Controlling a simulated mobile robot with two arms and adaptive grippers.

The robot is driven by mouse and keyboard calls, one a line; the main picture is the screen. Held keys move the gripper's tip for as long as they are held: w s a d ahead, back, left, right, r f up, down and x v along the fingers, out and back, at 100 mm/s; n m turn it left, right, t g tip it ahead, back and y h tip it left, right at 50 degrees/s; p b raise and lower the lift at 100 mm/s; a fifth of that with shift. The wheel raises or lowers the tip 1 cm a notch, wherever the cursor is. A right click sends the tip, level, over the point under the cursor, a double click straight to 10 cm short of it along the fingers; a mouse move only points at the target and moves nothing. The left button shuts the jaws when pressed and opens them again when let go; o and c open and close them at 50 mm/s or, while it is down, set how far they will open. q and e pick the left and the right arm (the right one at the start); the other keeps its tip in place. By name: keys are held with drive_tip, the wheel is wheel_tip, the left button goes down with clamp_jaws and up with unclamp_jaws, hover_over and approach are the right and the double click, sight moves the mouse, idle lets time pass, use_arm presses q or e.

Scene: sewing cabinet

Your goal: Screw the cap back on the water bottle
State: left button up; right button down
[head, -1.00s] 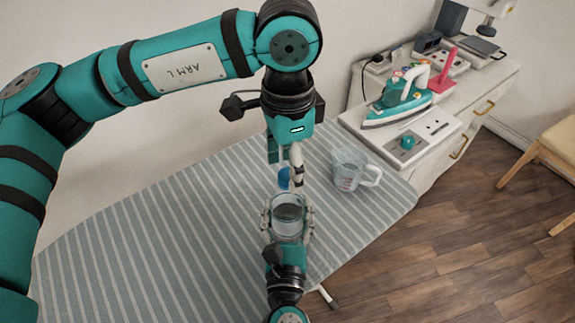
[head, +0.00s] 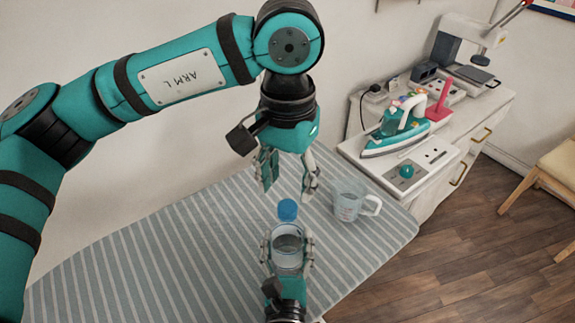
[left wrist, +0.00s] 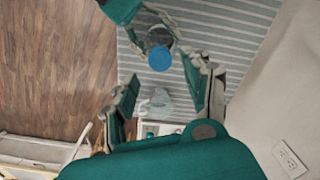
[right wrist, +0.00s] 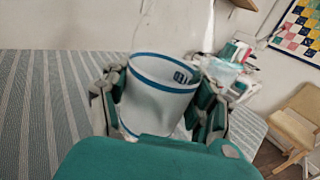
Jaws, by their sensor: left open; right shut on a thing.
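The clear water bottle (head: 288,248) stands upright over the ironing board, and its label with blue bands shows in the right wrist view (right wrist: 160,95). My right gripper (head: 287,255) is shut around the bottle's body. The blue cap (head: 287,209) is at the top of the bottle's neck; it also shows from above in the left wrist view (left wrist: 159,58). I cannot tell how tightly it sits. My left gripper (head: 290,188) is open and empty just above the cap, its fingers apart and clear of it.
A clear measuring jug (head: 349,200) stands on the striped ironing board (head: 150,265), right of the bottle. A white cabinet (head: 440,185) behind it carries a teal iron (head: 396,135) and a sewing machine (head: 470,45). The board's left part is clear.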

use_arm(q)
drive_tip(key=n, duration=0.5)
drive_tip(key=shift+r, duration=0.2)
drive_tip(key=n, duration=0.5)
drive_tip(key=shift+r, duration=0.15)
drive_tip(key=n, duration=0.5)
drive_tip(key=shift+r, duration=0.2)
drive_tip(key=n, duration=0.4)
drive_tip(key=shift+r+n, duration=0.15)
drive_tip(key=shift+n, duration=0.25)
drive_tip(key=n, duration=0.5)
drive_tip(key=shift+r, duration=0.15)
drive_tip(key=n, duration=0.5)
drive_tip(key=shift+r, duration=0.15)
drive_tip(key=n, duration=0.4)
drive_tip(key=shift+r, duration=0.15)
drive_tip(key=n, duration=0.6)
drive_tip(key=shift+r, duration=0.2)
